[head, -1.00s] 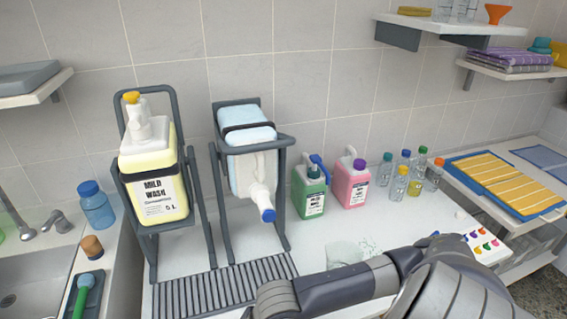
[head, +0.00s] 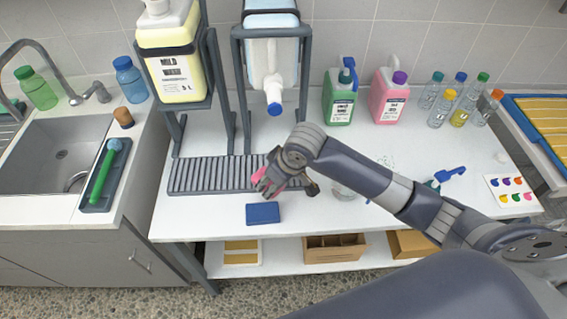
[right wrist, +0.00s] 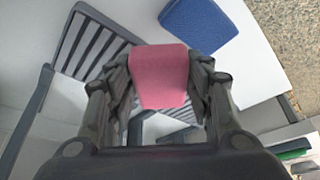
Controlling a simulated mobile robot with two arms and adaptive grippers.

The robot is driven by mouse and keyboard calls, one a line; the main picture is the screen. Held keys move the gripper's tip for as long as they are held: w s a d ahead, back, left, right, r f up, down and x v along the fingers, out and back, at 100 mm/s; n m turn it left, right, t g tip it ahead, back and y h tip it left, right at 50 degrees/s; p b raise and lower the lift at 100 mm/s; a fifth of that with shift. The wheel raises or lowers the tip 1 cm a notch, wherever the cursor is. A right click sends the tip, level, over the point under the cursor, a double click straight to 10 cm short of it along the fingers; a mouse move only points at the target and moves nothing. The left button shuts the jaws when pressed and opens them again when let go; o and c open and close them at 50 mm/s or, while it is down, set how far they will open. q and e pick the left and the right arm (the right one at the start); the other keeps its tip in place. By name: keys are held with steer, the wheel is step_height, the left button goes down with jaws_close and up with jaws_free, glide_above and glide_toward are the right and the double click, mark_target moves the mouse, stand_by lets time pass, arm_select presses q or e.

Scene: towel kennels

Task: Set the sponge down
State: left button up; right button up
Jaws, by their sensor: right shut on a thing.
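The pink sponge (right wrist: 159,76) is between the fingers of my right gripper (right wrist: 160,88), which is shut on it. In the head view, my right gripper (head: 268,182) is over the front edge of the grey slatted rack (head: 205,174), and only a bit of pink shows past the fingers. A blue sponge-like block (head: 263,213) lies on the white table just in front of the gripper; it also shows in the right wrist view (right wrist: 199,24). Whether the pink sponge touches anything below is hard to tell. My left gripper is not in view.
A yellow wash canister (head: 172,55) and a pale blue container (head: 272,62) stand in frames behind the rack. Green (head: 339,98) and pink (head: 388,97) jugs and several bottles stand at the back right. The white table (head: 200,215) is clear left of the blue block.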

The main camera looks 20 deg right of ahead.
steer(key=w+d, duration=0.1)
steer(key=w, duration=0.1)
steer(key=w+d, duration=0.1)
steer(key=w, duration=0.1)
steer(key=w+d+p, duration=0.1)
steer(key=w, duration=0.1)
steer(key=shift+d+f, duration=0.25)
steer(key=shift+d, duration=0.1)
steer(key=shift+w+d+f, duration=0.1)
steer(key=shift+w+d, duration=0.15)
steer(key=shift+w, duration=0.15)
steer(key=shift+w+d, duration=0.15)
steer(key=shift+w, duration=0.15)
step_height(320, 180, down, 4)
steer(key=shift+d+r+p, duration=0.1)
steer(key=shift+r+p, duration=0.1)
steer(key=shift+p, duration=0.3)
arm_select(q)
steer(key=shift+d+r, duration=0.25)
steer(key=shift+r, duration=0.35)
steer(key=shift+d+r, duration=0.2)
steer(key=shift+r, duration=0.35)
arm_select(e)
steer(key=shift+o, duration=1.3)
steer(key=shift+f, duration=0.15)
steer(key=o, duration=0.4)
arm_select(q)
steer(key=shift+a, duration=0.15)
arm_select(e)
steer(key=shift+o, duration=0.2)
